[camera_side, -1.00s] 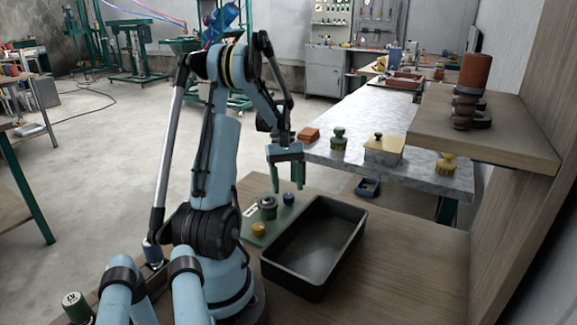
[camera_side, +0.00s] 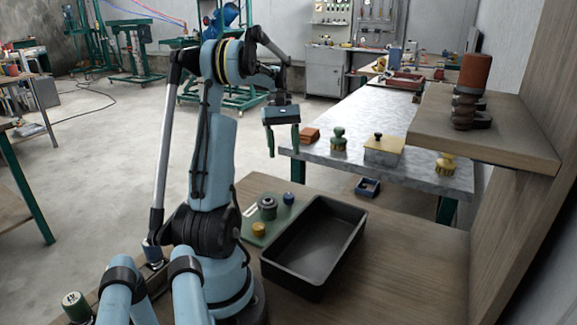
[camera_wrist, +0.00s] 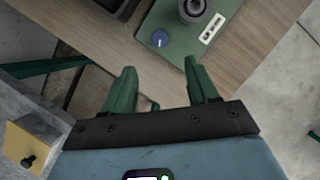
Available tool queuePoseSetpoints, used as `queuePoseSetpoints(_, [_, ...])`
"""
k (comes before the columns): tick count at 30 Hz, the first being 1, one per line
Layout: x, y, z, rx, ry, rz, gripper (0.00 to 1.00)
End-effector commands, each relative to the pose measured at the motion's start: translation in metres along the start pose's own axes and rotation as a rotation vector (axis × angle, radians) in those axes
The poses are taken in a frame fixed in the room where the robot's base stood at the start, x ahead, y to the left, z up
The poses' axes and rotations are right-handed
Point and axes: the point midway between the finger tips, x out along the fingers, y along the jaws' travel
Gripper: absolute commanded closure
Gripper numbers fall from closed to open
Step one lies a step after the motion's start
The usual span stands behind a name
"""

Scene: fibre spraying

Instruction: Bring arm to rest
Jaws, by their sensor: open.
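My gripper (camera_side: 283,142) hangs from my blue arm above the far edge of the wooden bench, with its two green fingers pointing down. In the wrist view its fingers (camera_wrist: 162,92) are apart, with nothing between them. The wrist view shows the blue knob (camera_wrist: 160,38) on the plate, ahead of the fingers.
A black tray (camera_side: 346,213) stands on the bench right of the plate. A grey metal table (camera_side: 400,177) behind holds a yellow box (camera_side: 383,150) and green knob (camera_side: 338,139). A wooden shelf (camera_side: 485,130) juts in from the right, holding a stacked brown part (camera_side: 468,95).

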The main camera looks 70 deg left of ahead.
Motion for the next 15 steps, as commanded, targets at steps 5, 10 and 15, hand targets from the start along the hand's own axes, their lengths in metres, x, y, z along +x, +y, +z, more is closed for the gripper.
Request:
queuePoseSetpoints(5, [0.001, 0.008, 0.008, 0.034, 0.020, -0.004, 0.41])
queuePoseSetpoints(10, [0.006, 0.042, 0.049, 0.207, 0.122, -0.015, 0.41])
queuePoseSetpoints(15, [0.020, 0.076, 0.109, 0.467, 0.269, -0.018, 0.41])
